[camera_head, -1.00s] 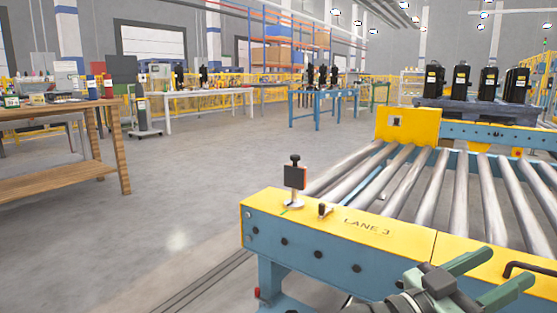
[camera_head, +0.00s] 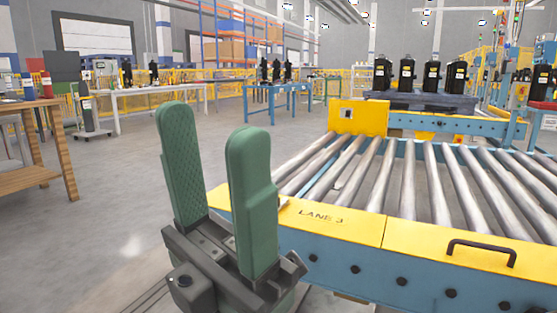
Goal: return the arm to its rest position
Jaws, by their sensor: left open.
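My left gripper (camera_head: 211,120) stands large in the front left of the head view, with two green padded fingers pointing up. The fingers are apart and nothing shows between them. It is in front of the left end of the roller conveyor, whose yellow edge (camera_head: 328,222) reads LANE 3, and hides part of that end. I cannot tell whether it touches the conveyor. My right gripper is not in view.
Metal rollers (camera_head: 408,178) fill the conveyor to the right. A black handle (camera_head: 482,251) rises from its yellow edge. A pallet (camera_head: 420,98) with several black compressors stands behind. A wooden table (camera_head: 38,178) is at the left. The floor between is open.

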